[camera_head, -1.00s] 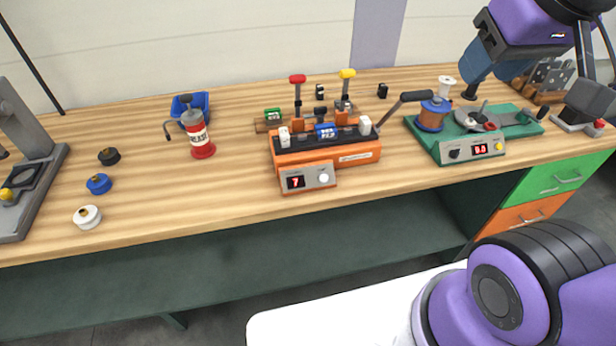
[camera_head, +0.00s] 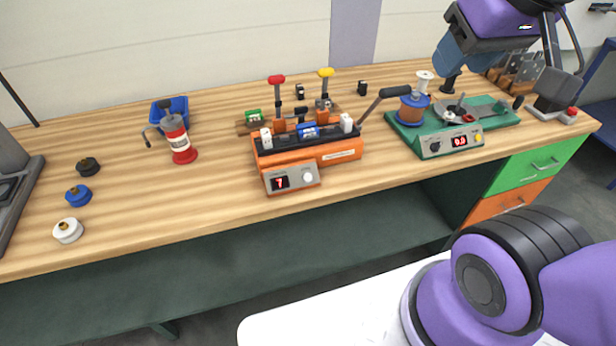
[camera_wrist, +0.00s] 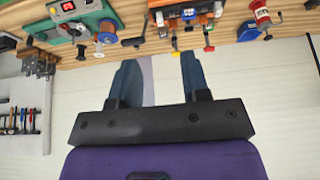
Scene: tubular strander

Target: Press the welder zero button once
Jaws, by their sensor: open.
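No welder label is readable. An orange machine (camera_head: 335,154) in the middle of the bench has a front box with a red display (camera_head: 281,183) showing 7 and a round white button or knob (camera_head: 308,177). A green machine (camera_head: 408,136) to its right has a red digital display (camera_head: 459,141), a black knob (camera_head: 435,146) and a small yellow button (camera_head: 478,138). My gripper (camera_wrist: 160,78) is open and empty, its two blue fingers apart. In the head view it hangs at the upper right, above the green machine, touching nothing. The wrist view shows both machines upside down.
A red grease can (camera_head: 179,143), a blue bin (camera_head: 172,107) and black, blue and white caps (camera_head: 78,196) occupy the left bench. Levers with red and yellow knobs (camera_head: 326,73) rise behind the orange machine. A black-handled lever (camera_head: 396,91) sticks up between the machines.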

